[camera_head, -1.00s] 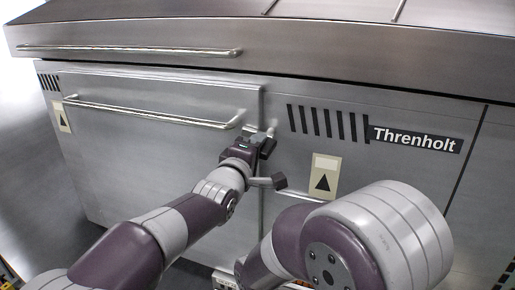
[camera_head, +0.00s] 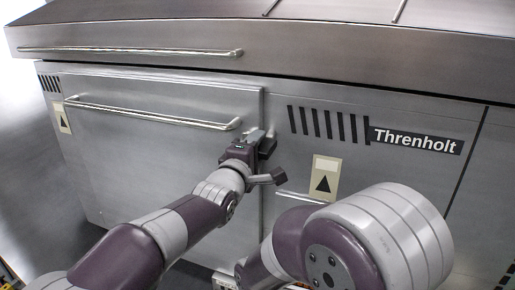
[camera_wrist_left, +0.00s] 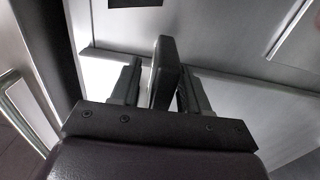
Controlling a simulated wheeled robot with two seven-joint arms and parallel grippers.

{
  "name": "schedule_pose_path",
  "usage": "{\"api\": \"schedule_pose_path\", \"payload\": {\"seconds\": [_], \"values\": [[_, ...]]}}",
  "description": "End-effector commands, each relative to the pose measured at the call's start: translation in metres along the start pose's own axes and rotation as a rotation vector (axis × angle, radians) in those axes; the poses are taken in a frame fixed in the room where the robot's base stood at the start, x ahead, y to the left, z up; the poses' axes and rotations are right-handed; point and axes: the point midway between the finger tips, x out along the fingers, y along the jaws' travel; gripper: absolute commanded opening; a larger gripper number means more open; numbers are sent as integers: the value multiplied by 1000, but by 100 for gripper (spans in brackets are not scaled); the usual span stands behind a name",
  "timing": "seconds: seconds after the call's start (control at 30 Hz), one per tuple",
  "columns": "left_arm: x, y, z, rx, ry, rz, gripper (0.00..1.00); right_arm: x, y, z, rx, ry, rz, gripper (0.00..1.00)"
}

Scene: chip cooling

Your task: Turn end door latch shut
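The end door (camera_head: 150,155) is a flat steel panel with a long bar handle (camera_head: 150,112) and looks closed against the machine's front. My left gripper (camera_head: 264,142) is at the door's upper right edge, where the latch sits; the gripper mostly hides the latch there. In the left wrist view, the latch lever (camera_wrist_left: 164,70) is a dark grey upright plate between my two fingers (camera_wrist_left: 158,88). A gap shows between the left finger and the lever; the right finger is close beside it, and I cannot tell if they touch.
A steel hood (camera_head: 330,50) with a long bar (camera_head: 130,51) overhangs the door. Right of the door, the fixed panel carries black vent slots, a Threnholt label (camera_head: 415,140) and an arrow sticker (camera_head: 325,178). My right arm fills the lower right foreground.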

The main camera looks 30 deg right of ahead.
Motion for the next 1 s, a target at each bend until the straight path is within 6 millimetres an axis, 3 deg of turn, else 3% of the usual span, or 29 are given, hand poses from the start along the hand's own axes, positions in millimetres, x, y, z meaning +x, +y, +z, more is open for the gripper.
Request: {"api": "schedule_pose_path", "payload": {"seconds": [0.37,0.8,1.0], "values": [[-9,-2,0,2,-1,0,45,8,0,1,0,0,0,43],[-107,-4,-1,1,1,1,45,52,0,6,0,0,0,43],[-127,-1,-1,1,1,0,45,56,0,7,0,0,0,43]]}}
